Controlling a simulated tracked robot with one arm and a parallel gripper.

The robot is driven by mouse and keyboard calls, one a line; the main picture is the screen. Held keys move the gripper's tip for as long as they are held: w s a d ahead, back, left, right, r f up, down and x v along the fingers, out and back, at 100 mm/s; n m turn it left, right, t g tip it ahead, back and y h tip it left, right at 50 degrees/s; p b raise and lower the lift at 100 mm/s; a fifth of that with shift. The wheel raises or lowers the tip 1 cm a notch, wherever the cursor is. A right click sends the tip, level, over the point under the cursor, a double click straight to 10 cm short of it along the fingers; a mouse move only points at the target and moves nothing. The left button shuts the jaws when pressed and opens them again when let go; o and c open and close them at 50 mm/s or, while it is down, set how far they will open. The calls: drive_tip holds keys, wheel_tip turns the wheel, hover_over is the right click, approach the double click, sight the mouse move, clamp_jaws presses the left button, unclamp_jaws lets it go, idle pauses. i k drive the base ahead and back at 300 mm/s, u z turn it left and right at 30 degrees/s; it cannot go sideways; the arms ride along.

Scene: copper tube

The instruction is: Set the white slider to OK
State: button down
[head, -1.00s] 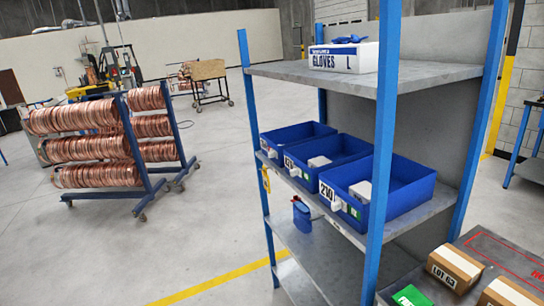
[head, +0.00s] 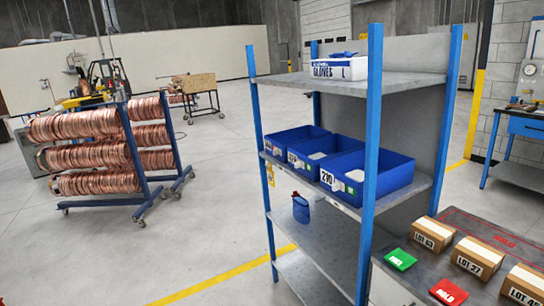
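Blue bins stand in a row on the middle shelf of a blue-posted rack (head: 366,150). The nearest bin (head: 390,180) has a number label that seems to read 210, a small white tab (head: 338,186) and a green patch (head: 350,190) on its front. The middle bin (head: 312,146) and the far bin (head: 283,141) also carry labels with white parts. The white tab may be the slider, but it is too small to tell its setting, and I cannot read OK anywhere. My gripper is not in view.
A gloves box (head: 340,68) is on the top shelf and a blue bottle (head: 300,208) on a lower one. A bench (head: 405,275) at right holds lot boxes (head: 478,257), a green card (head: 400,259) and a red card (head: 448,292). Copper coil racks (head: 80,157) stand left; floor between is clear.

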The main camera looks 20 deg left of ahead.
sight(278, 151)
drive_tip(key=u, duration=0.25)
drive_tip(key=i, duration=0.5)
drive_tip(key=u, duration=0.6)
drive_tip(key=i, duration=2.35)
drive_tip(key=z, duration=0.35)
